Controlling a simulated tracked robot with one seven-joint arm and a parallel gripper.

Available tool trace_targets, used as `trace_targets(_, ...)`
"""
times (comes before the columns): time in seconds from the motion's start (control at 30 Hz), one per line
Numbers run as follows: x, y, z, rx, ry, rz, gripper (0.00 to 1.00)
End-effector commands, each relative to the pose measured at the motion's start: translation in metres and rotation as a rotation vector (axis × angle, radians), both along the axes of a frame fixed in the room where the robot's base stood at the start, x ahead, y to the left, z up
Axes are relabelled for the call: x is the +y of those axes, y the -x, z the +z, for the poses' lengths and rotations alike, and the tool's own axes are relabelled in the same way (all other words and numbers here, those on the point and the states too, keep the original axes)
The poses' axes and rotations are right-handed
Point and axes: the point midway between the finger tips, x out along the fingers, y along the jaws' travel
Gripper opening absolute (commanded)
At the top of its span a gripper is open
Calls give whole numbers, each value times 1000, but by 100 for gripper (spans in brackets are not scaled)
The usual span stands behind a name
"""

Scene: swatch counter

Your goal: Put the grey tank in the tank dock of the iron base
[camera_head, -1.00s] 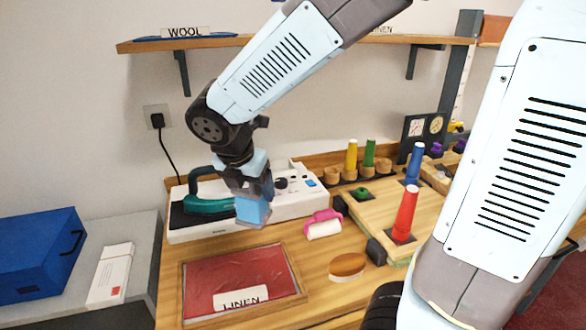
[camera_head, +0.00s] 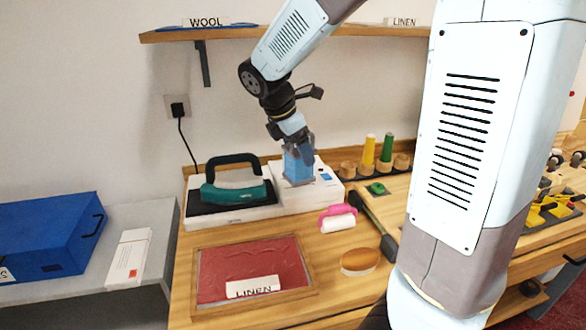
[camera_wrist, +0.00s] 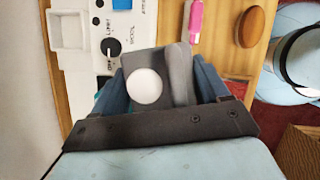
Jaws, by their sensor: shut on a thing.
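My gripper (camera_head: 298,172) is shut on the grey tank (camera_wrist: 180,75), a smoky see-through box with a round white cap (camera_wrist: 146,86). In the head view the blue fingers largely hide the tank. The white iron base (camera_head: 232,214) stands at the back of the counter, with the teal iron (camera_head: 235,192) on its left part. My gripper is at the right part of the base; its exact height is unclear. The wrist view shows the base's dial (camera_wrist: 111,47) and a square white recess (camera_wrist: 67,30), possibly the tank dock, left of the tank.
A pink-handled roller (camera_head: 338,219) and a wooden oval brush (camera_head: 360,262) lie right of the base. A framed red cloth (camera_head: 250,262) lies in front. Yellow and green cones (camera_head: 387,148) stand at the back right. A shelf (camera_head: 290,33) hangs above.

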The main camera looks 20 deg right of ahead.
Motion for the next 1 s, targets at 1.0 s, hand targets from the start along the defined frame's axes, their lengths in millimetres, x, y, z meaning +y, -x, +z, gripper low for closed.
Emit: trace_targets(1.0, 27, -163, -32, 1, 1, -342, 28)
